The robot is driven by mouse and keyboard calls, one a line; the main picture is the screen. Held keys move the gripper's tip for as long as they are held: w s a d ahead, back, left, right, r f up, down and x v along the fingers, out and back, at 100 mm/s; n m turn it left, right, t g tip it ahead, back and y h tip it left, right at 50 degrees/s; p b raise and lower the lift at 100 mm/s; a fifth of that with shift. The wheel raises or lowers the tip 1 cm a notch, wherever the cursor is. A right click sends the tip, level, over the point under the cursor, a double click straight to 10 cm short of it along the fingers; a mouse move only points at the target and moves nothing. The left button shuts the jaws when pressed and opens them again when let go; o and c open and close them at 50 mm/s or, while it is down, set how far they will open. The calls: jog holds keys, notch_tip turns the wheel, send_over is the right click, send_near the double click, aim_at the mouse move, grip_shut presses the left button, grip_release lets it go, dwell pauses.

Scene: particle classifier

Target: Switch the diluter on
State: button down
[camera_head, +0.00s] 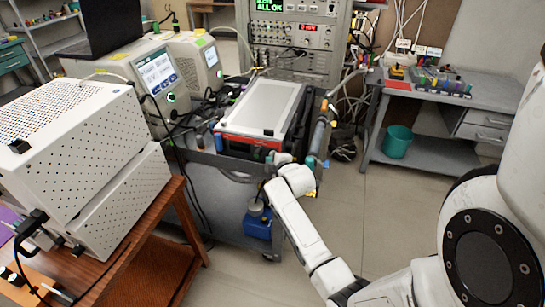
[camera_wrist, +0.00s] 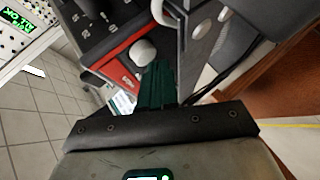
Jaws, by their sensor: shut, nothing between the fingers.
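A white-topped box with a red front panel (camera_head: 262,108) lies on the grey cart. No readable label shows which unit is the diluter. In the wrist view its red front (camera_wrist: 122,68) shows close up, beside a white round knob-like part (camera_wrist: 143,52). My gripper (camera_wrist: 160,72) has dark green fingers, shut with nothing between them. The fingertips point at the white round part and overlap its lower edge in the picture; I cannot tell whether they touch. In the head view my arm reaches to the cart's front edge, and the fingers are hard to make out.
The grey cart (camera_head: 225,182) has a raised rim. White instruments with screens (camera_head: 158,72) stand left of the box, and perforated white boxes (camera_head: 75,135) sit on a wooden table. A rack (camera_head: 295,38) reading "ALL OK" stands behind. Floor (camera_head: 345,205) is clear right of the cart.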

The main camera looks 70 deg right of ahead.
jog(key=shift+d, duration=0.85)
dwell(0.7)
jog(key=shift+a, duration=0.1)
jog(key=shift+a+p, duration=0.3)
jog(key=shift+a, duration=0.9)
jog(key=shift+s+a+p, duration=0.15)
jog(key=shift+a+p, duration=0.15)
jog(key=shift+a, duration=0.95)
jog(key=shift+s+a+p, duration=0.1)
jog(key=shift+a+p, duration=0.15)
jog(key=shift+a, duration=1)
